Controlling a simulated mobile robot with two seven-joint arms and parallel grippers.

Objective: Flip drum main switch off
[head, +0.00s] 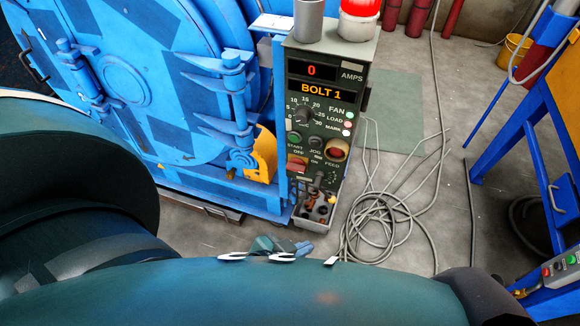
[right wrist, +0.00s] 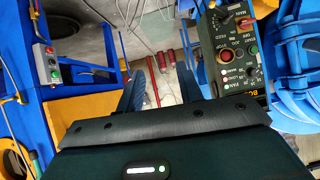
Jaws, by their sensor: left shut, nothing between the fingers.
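The drum control panel (head: 318,120) stands at the middle of the head view, its display reading 0 amps and BOLT 1. A red switch (head: 297,163) sits at its lower left, beside OFF and ON labels; I cannot tell its position. The panel (right wrist: 232,55) appears upside down in the right wrist view, with the red switch (right wrist: 246,22) near the top. My left gripper (head: 304,248) is shut and empty, below and apart from the panel. My right gripper (right wrist: 161,75) shows in the right wrist view with its fingers apart and empty, left of the panel.
The blue drum machine (head: 160,85) stands close left of the panel. Coiled grey cable (head: 385,230) lies on the floor to the right. A blue-legged stand (head: 555,190) with a small button box (head: 560,267) is at the far right.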

